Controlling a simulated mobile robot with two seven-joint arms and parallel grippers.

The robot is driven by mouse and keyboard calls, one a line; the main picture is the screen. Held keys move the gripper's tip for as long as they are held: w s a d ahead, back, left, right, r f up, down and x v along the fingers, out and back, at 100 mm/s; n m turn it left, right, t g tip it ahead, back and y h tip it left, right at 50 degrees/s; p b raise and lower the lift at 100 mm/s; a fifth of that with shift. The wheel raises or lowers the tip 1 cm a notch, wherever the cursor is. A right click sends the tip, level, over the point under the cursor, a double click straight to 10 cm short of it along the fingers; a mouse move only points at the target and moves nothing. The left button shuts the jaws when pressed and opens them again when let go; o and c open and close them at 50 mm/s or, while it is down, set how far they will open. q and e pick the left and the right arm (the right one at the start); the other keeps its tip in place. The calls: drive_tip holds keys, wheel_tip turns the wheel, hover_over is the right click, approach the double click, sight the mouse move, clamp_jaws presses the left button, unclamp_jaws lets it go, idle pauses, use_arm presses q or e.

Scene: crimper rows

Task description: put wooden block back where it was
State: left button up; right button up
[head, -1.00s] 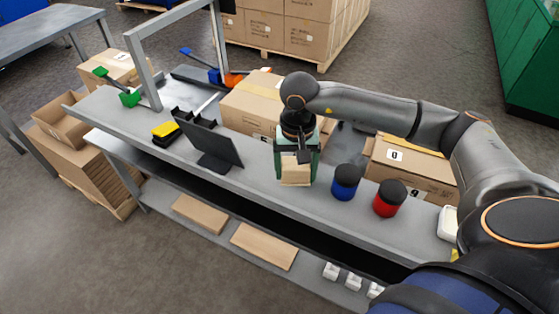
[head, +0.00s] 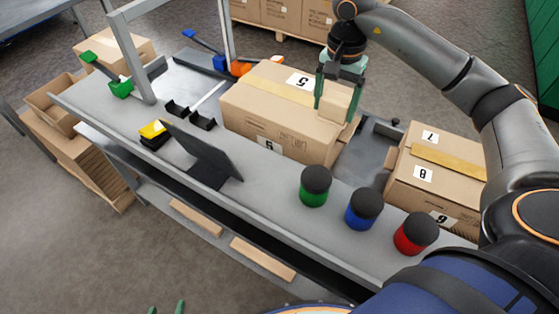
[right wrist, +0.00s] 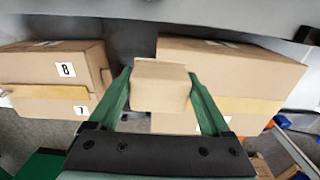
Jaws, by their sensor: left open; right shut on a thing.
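The wooden block (head: 335,106) is a pale tan block held between the green fingers of my right gripper (head: 337,112). In the head view it appears in front of the right end of the large carton marked 5 (head: 285,105), raised above the bench (head: 272,195). In the right wrist view the block (right wrist: 161,86) sits between the fingertips (right wrist: 158,78), with cartons beyond it. My right gripper is shut on it. Only the fingertips of my left gripper (head: 166,308) show at the bottom edge, apart and empty.
Green (head: 314,187), blue (head: 363,209) and red (head: 416,234) black-lidded jars stand along the bench front. A carton marked 7 and 8 (head: 430,165) is at the right. A dark tilted screen (head: 203,150) stands left of the jars. Bare bench lies between screen and green jar.

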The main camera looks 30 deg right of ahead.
drive_tip(key=shift+w+a+f, duration=0.1)
drive_tip(key=shift+a, duration=0.05)
drive_tip(key=a+f, duration=0.3)
drive_tip(key=a, duration=0.1)
drive_tip(key=a+f+p, duration=0.1)
drive_tip(key=a+f, duration=0.2)
drive_tip(key=a, duration=0.1)
drive_tip(key=a+f, duration=0.3)
drive_tip(key=a, duration=0.2)
drive_tip(key=shift+w, duration=0.25)
drive_tip(key=f, duration=0.3)
drive_tip(key=shift+a+f+p, duration=0.3)
drive_tip(key=shift+f, duration=0.05)
use_arm(q)
drive_tip(key=shift+s+a+r, duration=0.25)
drive_tip(key=shift+a+r, duration=0.05)
drive_tip(key=shift+a, duration=0.15)
use_arm(e)
drive_tip(key=shift+f, duration=0.2)
drive_tip(key=o, duration=1)
use_arm(q)
drive_tip(key=shift+f, duration=0.15)
